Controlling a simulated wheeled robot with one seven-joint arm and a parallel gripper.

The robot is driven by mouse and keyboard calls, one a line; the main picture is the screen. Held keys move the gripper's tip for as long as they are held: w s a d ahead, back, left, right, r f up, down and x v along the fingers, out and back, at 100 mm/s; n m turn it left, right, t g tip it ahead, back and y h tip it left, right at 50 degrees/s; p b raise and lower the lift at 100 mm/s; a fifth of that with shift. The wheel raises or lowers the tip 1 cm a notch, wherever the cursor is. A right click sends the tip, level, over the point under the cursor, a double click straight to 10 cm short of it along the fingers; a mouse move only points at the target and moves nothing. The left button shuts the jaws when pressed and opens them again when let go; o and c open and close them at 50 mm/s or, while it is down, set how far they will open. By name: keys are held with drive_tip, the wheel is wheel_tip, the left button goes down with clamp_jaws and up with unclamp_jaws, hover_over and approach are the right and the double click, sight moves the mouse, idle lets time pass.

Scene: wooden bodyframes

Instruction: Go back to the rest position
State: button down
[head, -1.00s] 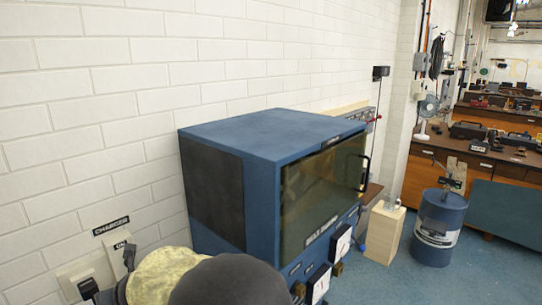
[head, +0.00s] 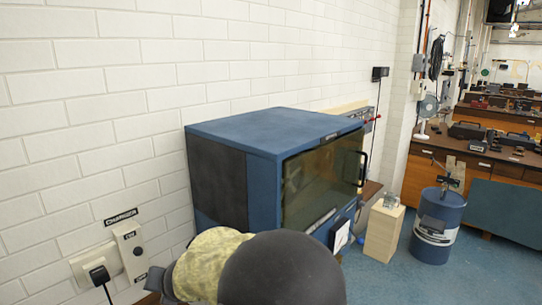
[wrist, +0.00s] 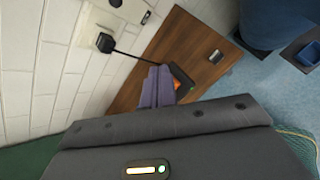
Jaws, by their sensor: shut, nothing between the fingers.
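My gripper (wrist: 157,72) shows in the wrist view as two grey-purple fingers close together, pointing away from the dark wrist body. It is shut and empty. It hangs over a brown wooden surface (wrist: 207,48), and a dark device with an orange part (wrist: 181,78) shows just beside the fingertips. I cannot tell whether they touch. In the head view my arm's dark round joint and pale yellow link fill the bottom middle; the gripper is hidden there.
A blue cabinet with a tinted window (head: 255,135) stands close behind my arm. A charger panel with a switch (head: 131,250) and a black plug (head: 99,274) are on the white brick wall. A wooden block (head: 382,235) and blue drum (head: 437,222) stand right, with open blue floor around them.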

drive_tip(key=d+f+m+h, duration=0.3)
drive_tip(key=d+m+h, duration=0.2)
drive_tip(key=d+m, duration=1.75)
drive_tip(key=s+d+f+m+g+h, duration=0.1)
drive_tip(key=s+d+f+m+g, duration=0.2)
drive_tip(key=s+d+m, duration=1.1)
drive_tip(key=d+g, duration=0.1)
drive_tip(key=d, duration=0.2)
drive_tip(key=shift+s+d, duration=0.25)
drive_tip(key=shift+d, duration=0.05)
drive_tip(key=shift+a, duration=0.15)
